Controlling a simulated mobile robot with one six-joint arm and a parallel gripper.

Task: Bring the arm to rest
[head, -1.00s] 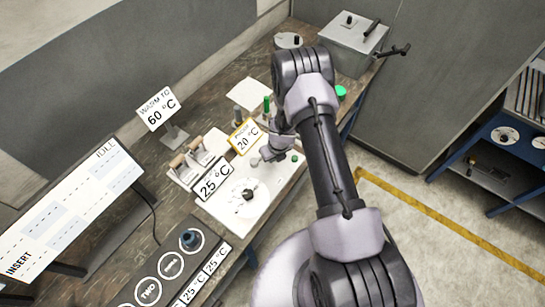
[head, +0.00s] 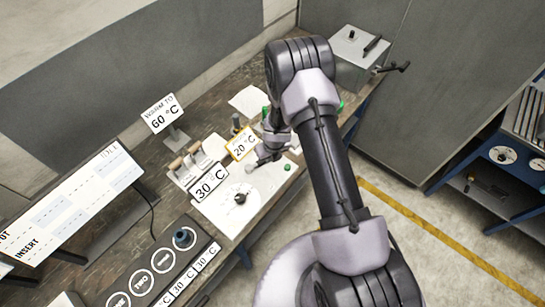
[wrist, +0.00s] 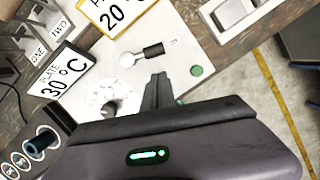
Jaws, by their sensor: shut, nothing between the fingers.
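My arm reaches out over the bench from the lower right in the head view. My gripper (head: 258,160) hangs above the white instrument panel (head: 225,215), near its far edge. In the wrist view the closed fingers (wrist: 158,92) show as one dark shape, with nothing held. Below them lie a black-handled lever (wrist: 153,50), a green button (wrist: 196,70) and a round white dial (wrist: 112,97). I cannot tell the exact height of the fingertips over the panel.
A plate sign (head: 211,183) reads 30 °C, and a yellow-framed sign (head: 243,143) reads 20 °C. A "warm to 60 °C" sign (head: 161,113) stands behind. Open floor lies right.

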